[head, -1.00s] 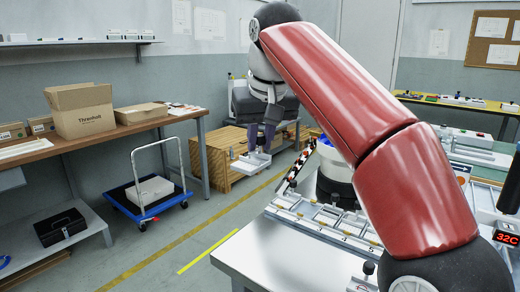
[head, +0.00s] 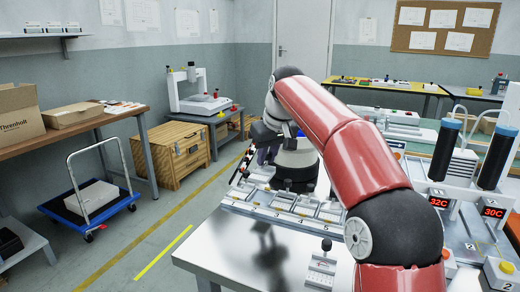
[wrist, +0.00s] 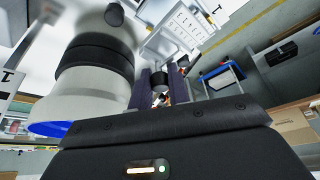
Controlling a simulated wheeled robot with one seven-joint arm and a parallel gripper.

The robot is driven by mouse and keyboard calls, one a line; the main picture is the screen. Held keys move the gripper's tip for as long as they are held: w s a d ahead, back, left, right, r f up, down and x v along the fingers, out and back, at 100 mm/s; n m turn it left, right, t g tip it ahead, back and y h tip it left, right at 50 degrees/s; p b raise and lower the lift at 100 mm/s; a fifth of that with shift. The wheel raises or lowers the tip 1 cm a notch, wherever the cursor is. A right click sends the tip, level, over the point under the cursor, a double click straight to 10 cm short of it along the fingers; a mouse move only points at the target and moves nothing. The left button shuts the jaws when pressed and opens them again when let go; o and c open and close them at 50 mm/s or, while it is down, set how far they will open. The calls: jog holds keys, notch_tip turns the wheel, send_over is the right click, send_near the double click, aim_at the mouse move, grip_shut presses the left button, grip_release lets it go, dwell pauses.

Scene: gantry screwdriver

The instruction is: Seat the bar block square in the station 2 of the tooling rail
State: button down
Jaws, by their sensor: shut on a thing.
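The tooling rail (head: 290,207) runs along the far edge of the white table, with numbered stations along its front. My gripper (head: 264,152) is beyond the left part of the rail, up in the air. In the wrist view its two purple fingers (wrist: 162,90) are shut on a dark knob (wrist: 158,77), which I take to be the bar block's handle. The block's body is hardly visible there, and in the head view I cannot make it out clearly. I cannot tell its tilt. Station 2 is too small to judge clearly.
A small block with a dark knob (head: 321,266) stands on the near part of the table (head: 225,253). A blue trolley (head: 90,205) stands on the floor at left. The front left tabletop is clear.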

aim_at(269, 167)
notch_tip(269, 167, down, 4)
jog(key=b, duration=0.3)
jog(key=shift+f+b, duration=0.3)
jog(key=shift+f, duration=0.25)
jog(key=shift+f, duration=0.7)
dwell(0.6)
jog(key=c, duration=1.3)
grip_release()
jog(key=shift+o, duration=0.2)
jog(key=p+v, duration=0.1)
jog(key=v, duration=0.6)
jog(key=shift+s+d+r, duration=0.1)
jog(key=shift+r, duration=0.3)
